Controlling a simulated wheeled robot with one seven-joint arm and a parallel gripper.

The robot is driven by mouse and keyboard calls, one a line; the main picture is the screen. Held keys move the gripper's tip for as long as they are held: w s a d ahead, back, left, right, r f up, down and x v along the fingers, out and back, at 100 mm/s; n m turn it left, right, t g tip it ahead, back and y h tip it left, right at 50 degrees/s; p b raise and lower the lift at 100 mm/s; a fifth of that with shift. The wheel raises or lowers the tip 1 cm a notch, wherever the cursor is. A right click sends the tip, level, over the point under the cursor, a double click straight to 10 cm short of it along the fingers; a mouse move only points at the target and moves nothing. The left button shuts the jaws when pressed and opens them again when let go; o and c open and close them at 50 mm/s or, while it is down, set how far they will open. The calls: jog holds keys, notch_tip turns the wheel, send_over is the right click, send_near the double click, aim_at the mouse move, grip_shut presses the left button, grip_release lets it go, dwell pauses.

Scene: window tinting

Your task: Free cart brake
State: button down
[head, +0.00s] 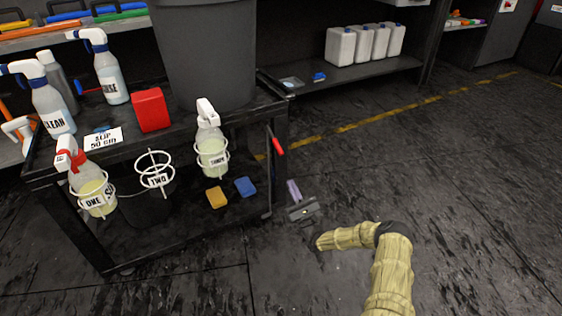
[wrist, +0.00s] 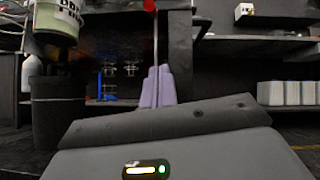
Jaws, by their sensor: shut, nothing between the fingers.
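The black cart (head: 150,262) stands at left in the head view. A dark upright lever with a red grip (head: 278,146) is at its right end, probably the brake. In the wrist view, the red grip (wrist: 149,5) is at the top edge, above a thin dark rod (wrist: 155,40). My gripper (head: 291,184) is low beside the cart's right end, below the red grip and apart from it. Its lilac fingers (wrist: 158,70) are together and empty, pointing forward with the rod beyond them. Whether the fingertips touch the rod cannot be told.
The cart carries spray bottles (head: 109,75), a red block (head: 151,110), a grey bin (head: 203,55) and wire holders (head: 155,170). Yellow (head: 216,197) and blue (head: 245,186) sponges lie on its lower shelf. White jugs (head: 341,47) stand on a back shelf. Floor at right is clear.

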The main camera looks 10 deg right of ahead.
aim_at(274, 140)
jog(key=w+a+r+b, duration=0.3)
jog(key=w+r+b, duration=0.2)
jog(key=r, duration=0.5)
jog(key=shift+b, duration=0.95)
jog(key=shift+w, duration=0.1)
jog(key=shift+r+p, duration=0.2)
jog(key=shift+p, duration=0.3)
jog(key=shift+p, duration=0.6)
